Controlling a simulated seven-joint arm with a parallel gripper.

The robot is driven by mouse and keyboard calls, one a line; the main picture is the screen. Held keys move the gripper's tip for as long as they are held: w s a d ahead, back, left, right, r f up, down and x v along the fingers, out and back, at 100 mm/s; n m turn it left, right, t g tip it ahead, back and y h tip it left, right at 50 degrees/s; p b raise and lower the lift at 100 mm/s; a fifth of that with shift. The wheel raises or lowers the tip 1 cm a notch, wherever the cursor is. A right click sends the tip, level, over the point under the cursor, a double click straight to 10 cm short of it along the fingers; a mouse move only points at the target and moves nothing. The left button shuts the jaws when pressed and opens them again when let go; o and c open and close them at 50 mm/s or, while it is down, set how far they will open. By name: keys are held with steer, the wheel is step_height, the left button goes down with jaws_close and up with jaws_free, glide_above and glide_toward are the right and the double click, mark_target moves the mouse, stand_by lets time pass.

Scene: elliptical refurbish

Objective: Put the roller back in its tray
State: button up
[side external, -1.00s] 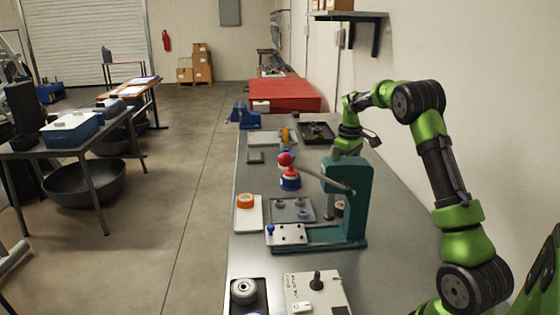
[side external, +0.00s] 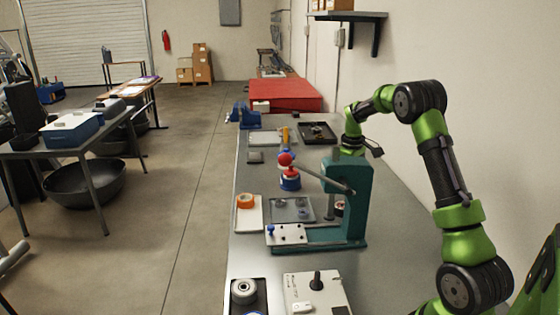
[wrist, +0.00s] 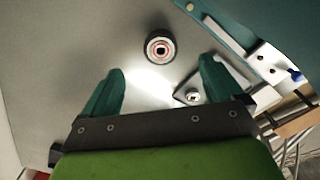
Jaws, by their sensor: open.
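A round part (wrist: 160,48), seen end-on with a dark rim and a red ring, stands on the bench in the wrist view.
A dark tray (side external: 245,309) with a round part and a control box (side external: 300,285) are in front. A black tray (side external: 330,135) lies behind. Bench right of the press is clear.

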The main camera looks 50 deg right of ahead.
glide_above(342, 205)
steer(key=s, duration=0.1)
step_height(342, 205, down, 5)
steer(key=shift+s+f, duration=0.1)
steer(key=shift+w+f, duration=0.2)
steer(key=shift+f, duration=0.7)
steer(key=shift+w+f, duration=0.2)
steer(key=shift+f, duration=0.65)
steer(key=shift+w+f, duration=0.2)
steer(key=shift+f, duration=0.7)
steer(key=shift+c, duration=0.3)
steer(key=shift+d+r, duration=0.1)
steer(key=c, duration=1.2)
